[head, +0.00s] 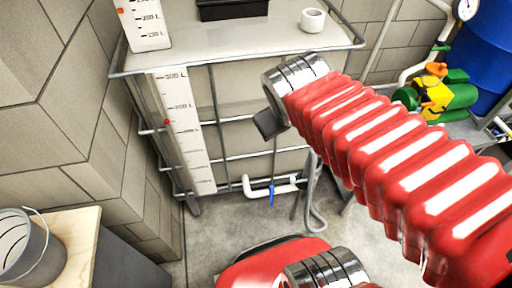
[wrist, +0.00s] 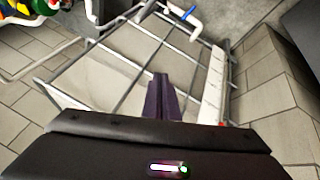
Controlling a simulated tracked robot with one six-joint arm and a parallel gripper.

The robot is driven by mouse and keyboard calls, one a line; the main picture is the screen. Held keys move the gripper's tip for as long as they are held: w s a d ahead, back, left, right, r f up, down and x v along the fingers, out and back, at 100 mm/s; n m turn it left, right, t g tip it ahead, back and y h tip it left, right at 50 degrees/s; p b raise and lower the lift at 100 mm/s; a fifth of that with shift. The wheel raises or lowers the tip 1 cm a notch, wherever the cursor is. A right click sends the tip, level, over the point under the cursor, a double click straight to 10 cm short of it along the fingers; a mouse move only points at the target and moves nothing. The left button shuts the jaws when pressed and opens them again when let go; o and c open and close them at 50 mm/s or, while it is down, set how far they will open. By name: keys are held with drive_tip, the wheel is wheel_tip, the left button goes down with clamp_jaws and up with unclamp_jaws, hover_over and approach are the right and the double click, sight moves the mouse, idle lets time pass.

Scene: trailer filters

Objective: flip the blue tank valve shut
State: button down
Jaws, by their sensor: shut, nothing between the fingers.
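The blue valve lever (head: 271,196) hangs down from a white pipe (head: 262,190) low at the front of the caged white tank (head: 240,142). The lever also shows small near the top of the wrist view (wrist: 188,13), on the white pipe. My gripper (wrist: 161,80) is shut and empty, its dark fingers together in the middle of the wrist view. In the head view my gripper (head: 268,124) is a dark shape in front of the tank's upper part, above the lever and apart from it. The fingertips are hard to make out there.
Metal cage bars (head: 221,140) cross the tank front. A grey hose (head: 313,205) hangs right of the valve. A bucket (head: 28,245) stands on a wooden top at left. A green and yellow pump (head: 437,95) and a blue drum (head: 488,50) are at right. Floor below the valve is clear.

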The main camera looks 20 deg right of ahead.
drive_tip(key=s+a+r+m+y, duration=0.1)
drive_tip(key=s+a+y, duration=0.1)
drive_tip(key=s+a, duration=0.3)
drive_tip(key=shift+s+a+m+y, duration=0.2)
drive_tip(key=shift+a+m+y, duration=0.2)
drive_tip(key=shift+a, duration=0.5)
